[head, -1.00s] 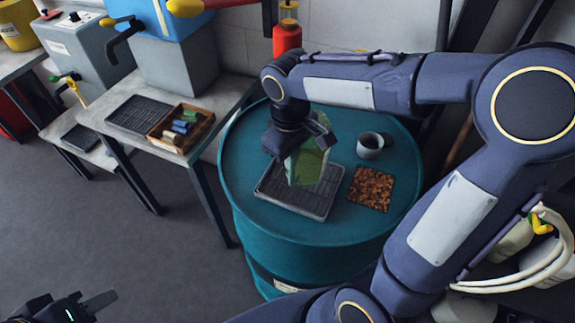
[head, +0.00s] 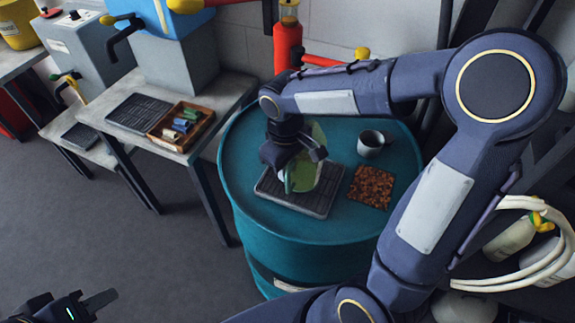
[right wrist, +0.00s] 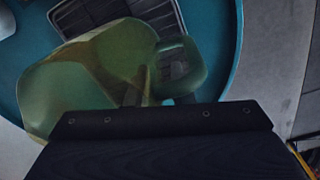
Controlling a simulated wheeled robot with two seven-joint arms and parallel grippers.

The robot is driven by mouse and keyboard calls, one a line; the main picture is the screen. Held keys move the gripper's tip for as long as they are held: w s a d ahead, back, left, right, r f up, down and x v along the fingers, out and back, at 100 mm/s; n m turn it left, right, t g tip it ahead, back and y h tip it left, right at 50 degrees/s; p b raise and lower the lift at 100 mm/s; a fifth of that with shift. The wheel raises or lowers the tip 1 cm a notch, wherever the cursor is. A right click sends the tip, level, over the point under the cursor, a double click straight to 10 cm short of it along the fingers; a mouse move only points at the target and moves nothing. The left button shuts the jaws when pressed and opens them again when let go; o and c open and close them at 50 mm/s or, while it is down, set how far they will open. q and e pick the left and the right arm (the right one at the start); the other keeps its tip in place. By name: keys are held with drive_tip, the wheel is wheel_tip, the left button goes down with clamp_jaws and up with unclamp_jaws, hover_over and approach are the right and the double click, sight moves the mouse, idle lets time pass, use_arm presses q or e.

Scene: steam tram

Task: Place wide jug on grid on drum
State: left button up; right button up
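The wide jug (head: 306,174) is green and see-through. It is over the black grid (head: 318,204) on the teal drum (head: 245,185). My right gripper (head: 298,165) is at the jug from above and appears shut on it. In the right wrist view the jug (right wrist: 95,75) fills the middle left, its handle side by the fingers, with the grid (right wrist: 165,15) behind it. I cannot tell whether its base touches the grid. My left gripper (head: 90,306) is at the bottom left, partly cut off, away from the drum; its opening is unclear.
A grey mug (head: 371,144) and a brown speckled mat (head: 371,187) are on the drum, right of the grid. A side table (head: 225,95) at the left holds a dark rack (head: 139,115) and a wooden tray (head: 160,138) of spools. A red cylinder stands behind the drum.

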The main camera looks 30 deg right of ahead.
wheel_tip(320, 180, up, 12)
drive_tip(key=s+f+m+t+y, duration=0.2)
drive_tip(key=s+m, duration=0.1)
drive_tip(key=s, duration=0.4)
drive_tip(key=s+f+m+t+y, duration=0.2)
drive_tip(key=s+f+m+t, duration=0.1)
drive_tip(key=s, duration=0.5)
drive_tip(key=shift+s+d+f+p, duration=0.2)
drive_tip(key=shift+s+f+p, duration=0.05)
drive_tip(key=shift+p, duration=0.15)
